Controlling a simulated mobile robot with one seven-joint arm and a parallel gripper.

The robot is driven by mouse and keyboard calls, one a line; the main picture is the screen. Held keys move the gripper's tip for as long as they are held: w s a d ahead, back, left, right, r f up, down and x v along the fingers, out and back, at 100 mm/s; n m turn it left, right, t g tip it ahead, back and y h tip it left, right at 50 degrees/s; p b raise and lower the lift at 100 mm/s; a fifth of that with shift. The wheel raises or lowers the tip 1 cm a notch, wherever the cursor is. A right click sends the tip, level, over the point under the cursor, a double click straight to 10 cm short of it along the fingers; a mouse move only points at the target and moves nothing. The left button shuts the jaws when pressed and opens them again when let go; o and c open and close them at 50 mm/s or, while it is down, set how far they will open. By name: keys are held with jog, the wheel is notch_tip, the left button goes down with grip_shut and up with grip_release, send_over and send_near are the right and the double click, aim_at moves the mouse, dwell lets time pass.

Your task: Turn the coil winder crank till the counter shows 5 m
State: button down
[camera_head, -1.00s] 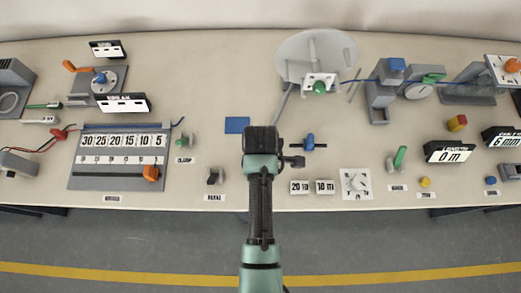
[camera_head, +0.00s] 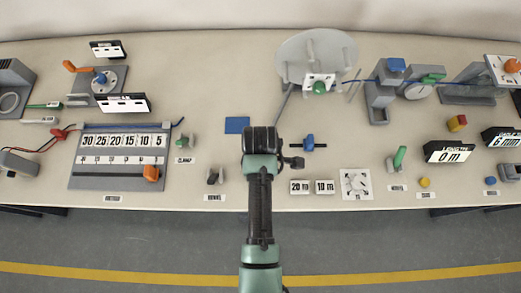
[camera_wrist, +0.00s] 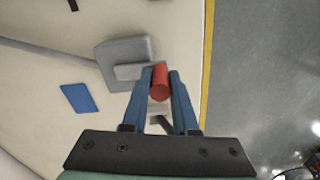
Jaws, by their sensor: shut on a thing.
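The length counter (camera_head: 449,152) at the right in the head view reads 0 m. The coil winder's large grey disc (camera_head: 335,50) stands at the back centre, and a grey bar runs from it towards my gripper. In the wrist view my gripper (camera_wrist: 160,76) has its two blue fingers shut on a red cylindrical crank handle (camera_wrist: 160,84). The handle is beside a grey block (camera_wrist: 124,49) at the end of a grey bar (camera_wrist: 50,51). In the head view my own arm hides the handle and fingertips.
A blue square (camera_head: 237,125) lies left of my arm. The table's front edge runs beneath my arm.

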jog(key=w+a+m, duration=0.1)
jog(key=w+m, duration=0.2)
jog(key=m, duration=0.6)
jog(key=w+a+m, duration=0.1)
jog(key=w+m, duration=0.2)
jog(key=m, duration=0.7)
jog(key=w+a+m+p, duration=0.1)
jog(key=w+m, duration=0.2)
jog(key=m, duration=0.6)
jog(key=shift+w, duration=0.3)
jog(key=shift+r+m, duration=0.1)
jog(key=shift+m, duration=0.2)
jog(key=c, duration=0.7)
grip_release()
